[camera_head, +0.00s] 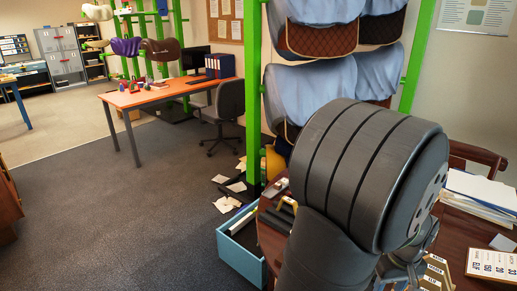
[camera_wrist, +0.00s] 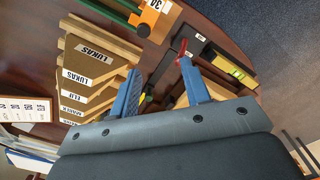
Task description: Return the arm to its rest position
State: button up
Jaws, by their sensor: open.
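My arm fills the right front of the head view, its large dark grey ribbed joint raised over a dark brown table (camera_head: 452,231). My gripper shows in the wrist view (camera_wrist: 158,72) as two blue fingers spread apart, with nothing held between them. In the head view the gripper end is mostly hidden behind the arm. Wooden pieces labelled LUKAS (camera_wrist: 95,53) and others lie left of the fingers in the wrist view.
A dark case with a yellow level (camera_wrist: 237,72) lies right of the fingers. Papers (camera_head: 480,190) and a label card (camera_head: 491,264) are on the table. A blue bin (camera_head: 240,250) stands on the floor. Hanging saddle covers (camera_head: 310,90) are behind the arm. Open carpet lies left.

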notch_tip(320, 180, up, 11)
jog(key=s+m, duration=0.1)
jog(key=m, duration=0.5)
jog(key=shift+a+f, duration=0.15)
jog(key=shift+a, duration=0.3)
dwell(1.2)
jog(key=d+f+n, duration=0.1)
jog(key=f+n, duration=0.1)
jog(key=f, duration=0.5)
jog(key=s+d+f+n, duration=0.1)
jog(key=f+n, duration=0.1)
jog(key=f, duration=0.4)
jog(key=d+f+n, duration=0.1)
jog(key=f+n, duration=0.1)
jog(key=f, duration=0.5)
jog(key=shift+s+f, duration=0.15)
jog(key=shift+f, duration=0.2)
